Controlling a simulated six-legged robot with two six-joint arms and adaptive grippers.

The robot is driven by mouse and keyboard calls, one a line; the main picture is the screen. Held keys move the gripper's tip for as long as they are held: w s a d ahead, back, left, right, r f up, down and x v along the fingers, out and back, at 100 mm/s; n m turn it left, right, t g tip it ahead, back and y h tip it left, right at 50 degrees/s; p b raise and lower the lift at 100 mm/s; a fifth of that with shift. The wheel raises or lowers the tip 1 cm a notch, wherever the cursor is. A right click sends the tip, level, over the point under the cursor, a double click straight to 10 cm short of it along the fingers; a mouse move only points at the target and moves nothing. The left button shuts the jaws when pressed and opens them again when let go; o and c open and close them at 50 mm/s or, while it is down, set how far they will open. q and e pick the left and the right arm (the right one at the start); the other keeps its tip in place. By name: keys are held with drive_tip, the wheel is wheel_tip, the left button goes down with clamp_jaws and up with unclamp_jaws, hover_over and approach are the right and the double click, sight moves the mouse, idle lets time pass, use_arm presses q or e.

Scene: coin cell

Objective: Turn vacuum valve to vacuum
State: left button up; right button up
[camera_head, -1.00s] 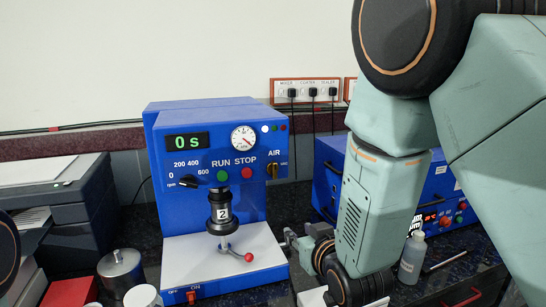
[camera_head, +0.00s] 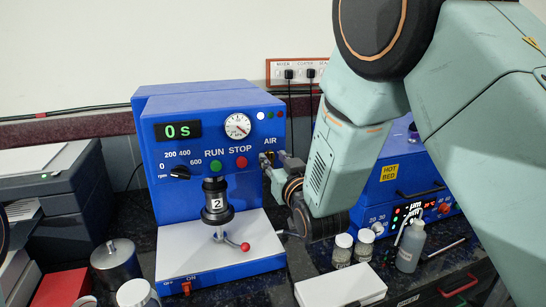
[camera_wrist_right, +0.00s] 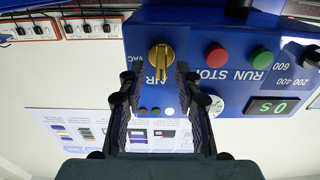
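The vacuum valve is a yellow knob (camera_wrist_right: 160,60) on the side of the blue machine's front, seen upside down in the right wrist view. Its handle is in line with the AIR label, and the VAC label lies to its side. In the head view, my right gripper (camera_head: 277,160) is at the valve below the AIR label and mostly hides the knob. In the wrist view, its two dark fingers (camera_wrist_right: 158,82) are apart, one on each side of the knob, with gaps visible. I cannot see contact.
The blue machine (camera_head: 160,215) has RUN and STOP buttons, a gauge and a display reading 0 s. Below stands a small crimp lever with a red ball (camera_head: 245,247). Jars (camera_head: 343,248), a bottle (camera_head: 411,245) and a white box (camera_head: 340,288) stand at right.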

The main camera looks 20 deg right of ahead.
drive_tip(key=shift+w+d+f, duration=0.1)
drive_tip(key=shift+w, duration=0.65)
drive_tip(key=shift+s+a+r, duration=0.35)
drive_tip(key=shift+a, duration=0.05)
drive_tip(key=shift+w+d+f, duration=0.35)
drive_tip(key=shift+w, duration=0.15)
drive_tip(key=c, duration=0.3)
drive_tip(key=shift+s+a, duration=0.1)
drive_tip(key=shift+a, duration=0.1)
drive_tip(key=c, duration=0.3)
drive_tip(key=shift+d, duration=0.1)
clamp_jaws()
